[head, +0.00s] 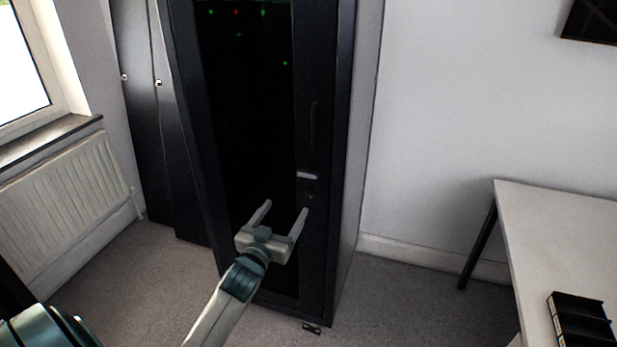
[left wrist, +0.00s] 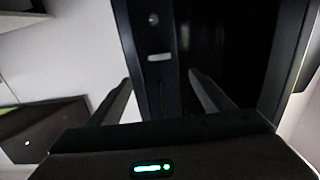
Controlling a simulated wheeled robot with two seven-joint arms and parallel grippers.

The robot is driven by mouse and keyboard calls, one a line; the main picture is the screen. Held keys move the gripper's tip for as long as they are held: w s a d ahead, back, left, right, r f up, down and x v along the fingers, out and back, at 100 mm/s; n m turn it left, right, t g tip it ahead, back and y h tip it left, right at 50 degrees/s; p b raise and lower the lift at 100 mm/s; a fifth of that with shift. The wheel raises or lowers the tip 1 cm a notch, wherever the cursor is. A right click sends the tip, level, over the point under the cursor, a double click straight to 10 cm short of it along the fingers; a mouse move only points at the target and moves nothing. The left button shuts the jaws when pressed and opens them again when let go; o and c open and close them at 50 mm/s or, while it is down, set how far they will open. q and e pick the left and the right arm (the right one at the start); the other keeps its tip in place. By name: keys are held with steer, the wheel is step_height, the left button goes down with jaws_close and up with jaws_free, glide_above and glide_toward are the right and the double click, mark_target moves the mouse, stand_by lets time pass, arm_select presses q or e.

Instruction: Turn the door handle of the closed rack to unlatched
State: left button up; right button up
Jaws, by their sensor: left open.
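The closed rack (head: 342,130) is a tall black cabinet with a dark glass door, standing in the middle of the head view. Its door handle (head: 307,175) is a short light-grey lever lying roughly level on the door's right frame. The handle also shows in the left wrist view (left wrist: 159,57), ahead of and between the fingers. My left gripper (head: 285,207) is open and empty, a little below and left of the handle in the head view. I see no contact with the handle. My right gripper is not in view.
A white table (head: 560,225) with a black tray (head: 582,322) stands at the right. A radiator (head: 70,195) is under the window at the left. Dark lockers (head: 140,120) stand left of the rack. A small dark item (head: 311,328) lies on the carpet by the rack's foot.

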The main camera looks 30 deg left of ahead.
mark_target(307, 176)
arm_select(q)
steer(key=p+x, duration=0.3)
steer(key=x, duration=1.2)
steer(key=shift+w+d+p, duration=0.1)
steer(key=shift+w+p, duration=0.2)
steer(key=shift+p, duration=0.05)
steer(key=shift+x, duration=1.05)
steer(key=shift+c, duration=0.2)
steer(key=c, duration=1)
